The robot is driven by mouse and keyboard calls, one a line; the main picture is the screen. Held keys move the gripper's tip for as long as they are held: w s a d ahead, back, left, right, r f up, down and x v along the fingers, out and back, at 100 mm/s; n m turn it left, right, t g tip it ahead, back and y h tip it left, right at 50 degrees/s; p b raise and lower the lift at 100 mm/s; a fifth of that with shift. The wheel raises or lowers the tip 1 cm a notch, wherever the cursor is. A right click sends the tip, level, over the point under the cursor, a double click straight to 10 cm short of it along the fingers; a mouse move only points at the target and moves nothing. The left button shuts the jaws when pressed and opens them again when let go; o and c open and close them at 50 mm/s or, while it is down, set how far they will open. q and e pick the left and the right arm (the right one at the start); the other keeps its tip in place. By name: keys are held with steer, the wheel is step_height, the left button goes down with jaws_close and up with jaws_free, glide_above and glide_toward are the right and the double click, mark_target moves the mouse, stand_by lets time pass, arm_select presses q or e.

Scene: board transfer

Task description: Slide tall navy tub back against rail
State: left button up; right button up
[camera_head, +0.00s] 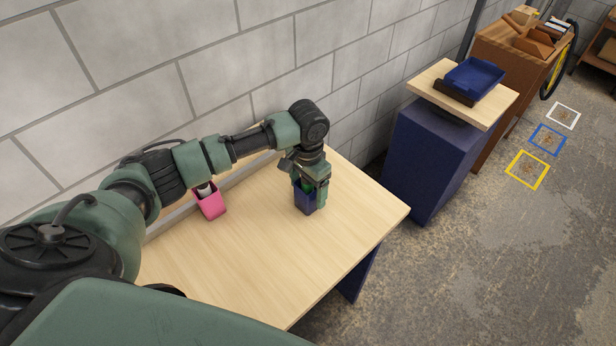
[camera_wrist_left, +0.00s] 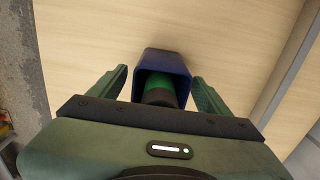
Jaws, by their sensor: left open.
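The tall navy tub (camera_head: 305,204) stands upright on the wooden table (camera_head: 262,249), with a green thing inside it. My left gripper (camera_head: 311,196) is over the tub, pointing down, with its fingers beside it. In the left wrist view the navy tub (camera_wrist_left: 165,61) sits between the two spread fingers of my left gripper (camera_wrist_left: 160,85), with a gap on each side. The green thing (camera_wrist_left: 160,82) with a dark end shows inside the tub. The rail (camera_head: 236,181) runs along the table's wall side, partly hidden by my arm. My right gripper is not in view.
A pink tub (camera_head: 210,205) with something pale in it stands near the rail, left of the navy tub. The table's front and right parts are bare.

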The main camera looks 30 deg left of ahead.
arm_select(q)
steer(key=shift+f, duration=0.65)
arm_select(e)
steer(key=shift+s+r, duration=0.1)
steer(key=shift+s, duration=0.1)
